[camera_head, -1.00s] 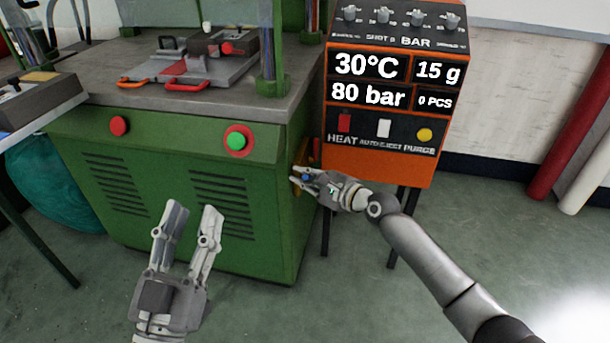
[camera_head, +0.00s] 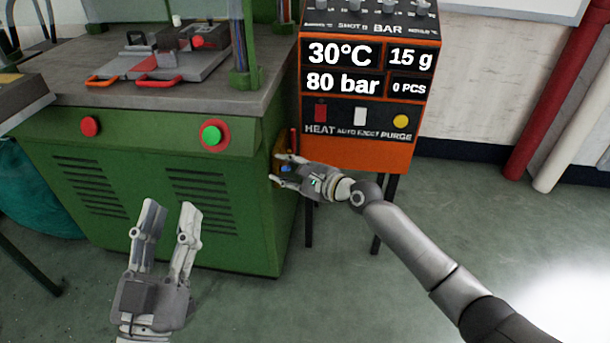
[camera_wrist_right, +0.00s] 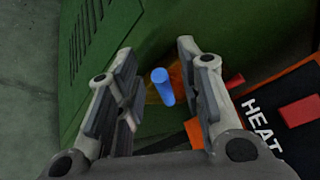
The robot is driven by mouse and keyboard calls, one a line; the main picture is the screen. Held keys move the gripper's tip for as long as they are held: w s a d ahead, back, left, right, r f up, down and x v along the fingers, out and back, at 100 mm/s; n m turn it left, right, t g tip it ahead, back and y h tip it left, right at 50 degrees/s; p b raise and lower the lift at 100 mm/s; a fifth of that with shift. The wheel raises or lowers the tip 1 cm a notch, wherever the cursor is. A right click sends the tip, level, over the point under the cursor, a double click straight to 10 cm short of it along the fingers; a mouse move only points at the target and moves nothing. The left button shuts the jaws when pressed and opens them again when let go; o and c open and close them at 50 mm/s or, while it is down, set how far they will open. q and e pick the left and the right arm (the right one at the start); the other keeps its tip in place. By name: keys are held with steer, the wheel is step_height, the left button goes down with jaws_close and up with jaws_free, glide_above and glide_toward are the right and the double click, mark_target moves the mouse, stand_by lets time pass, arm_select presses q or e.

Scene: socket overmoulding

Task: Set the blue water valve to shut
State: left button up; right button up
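The blue water valve handle (camera_wrist_right: 163,87) shows in the right wrist view as a short blue bar on a yellow mount on the machine's green side. My right gripper (camera_wrist_right: 158,62) is open, with its fingers on either side of the blue handle and gaps visible. My left gripper (camera_head: 170,212) is open and empty in front of the machine's vented front.
The green machine (camera_head: 130,150) stands left, with red and green buttons on its front. The orange control box (camera_head: 372,155) on dark legs stands close to the right gripper. A red lever (camera_wrist_right: 235,81) is near the valve. The floor in front is clear.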

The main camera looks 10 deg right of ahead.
steer(key=v, duration=1.1)
steer(key=shift+s+d, duration=0.1)
